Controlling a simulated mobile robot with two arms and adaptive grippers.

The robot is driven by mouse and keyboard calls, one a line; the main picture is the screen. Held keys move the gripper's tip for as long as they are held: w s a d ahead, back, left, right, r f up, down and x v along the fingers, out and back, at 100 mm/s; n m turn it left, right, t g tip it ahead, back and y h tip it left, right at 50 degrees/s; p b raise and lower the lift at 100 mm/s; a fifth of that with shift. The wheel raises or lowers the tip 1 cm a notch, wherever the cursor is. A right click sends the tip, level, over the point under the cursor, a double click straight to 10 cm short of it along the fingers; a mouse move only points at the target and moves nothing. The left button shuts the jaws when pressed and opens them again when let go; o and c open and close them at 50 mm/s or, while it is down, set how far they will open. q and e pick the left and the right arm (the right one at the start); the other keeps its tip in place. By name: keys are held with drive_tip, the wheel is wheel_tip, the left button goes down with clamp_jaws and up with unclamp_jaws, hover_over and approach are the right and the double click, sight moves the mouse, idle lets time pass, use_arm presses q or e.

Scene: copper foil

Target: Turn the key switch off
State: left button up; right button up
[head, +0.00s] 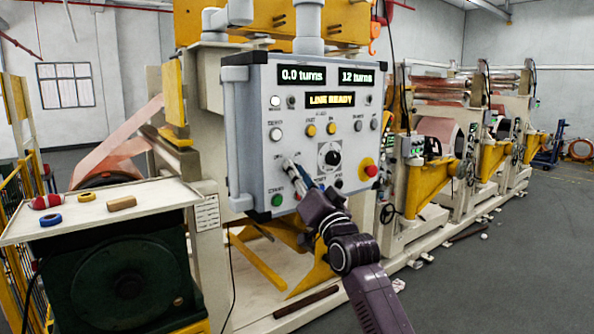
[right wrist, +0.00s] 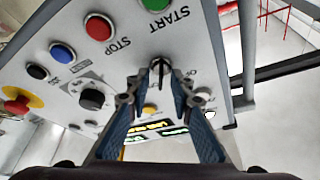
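The grey control panel (head: 250,95) fills the middle of the head view, with its display (head: 330,100) reading "LINE READY". My right gripper (head: 289,166) reaches up to the panel's lower left, above the green button, and its fingertips cover most of the key switch there. In the right wrist view, the key switch (right wrist: 160,68) shows as a small dark key standing out from the panel. The right gripper (right wrist: 157,84) has its fingers apart, one on each side of the key, with a gap visible. Contact with the key cannot be told. My left gripper is out of view.
A black knob (head: 329,156) and a red emergency stop (head: 368,168) on yellow sit right of the gripper. A green button (head: 277,200) is below it. A side table (head: 75,222) with tape rolls stands at left. Rollers of copper foil (head: 120,150) run behind.

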drive_tip(key=shift+a, duration=0.1)
drive_tip(key=shift+c, duration=0.6)
clamp_jaws()
drive_tip(key=shift+w+d+r+n+g+y+p, duration=0.1)
drive_tip(key=shift+n+g+y, duration=1)
drive_tip(key=shift+n, duration=1.8)
drive_tip(key=shift+d+f+n+g+y+p, duration=0.1)
drive_tip(key=shift+n+g+y, duration=0.95)
drive_tip(key=shift+n, duration=1.85)
drive_tip(key=shift+w+d+r+n+g+y+p, duration=0.1)
drive_tip(key=shift+n+g+y, duration=0.45)
drive_tip(key=shift+n+y, duration=1.7)
drive_tip(key=shift+n+h, duration=0.7)
drive_tip(key=shift+n, duration=0.15)
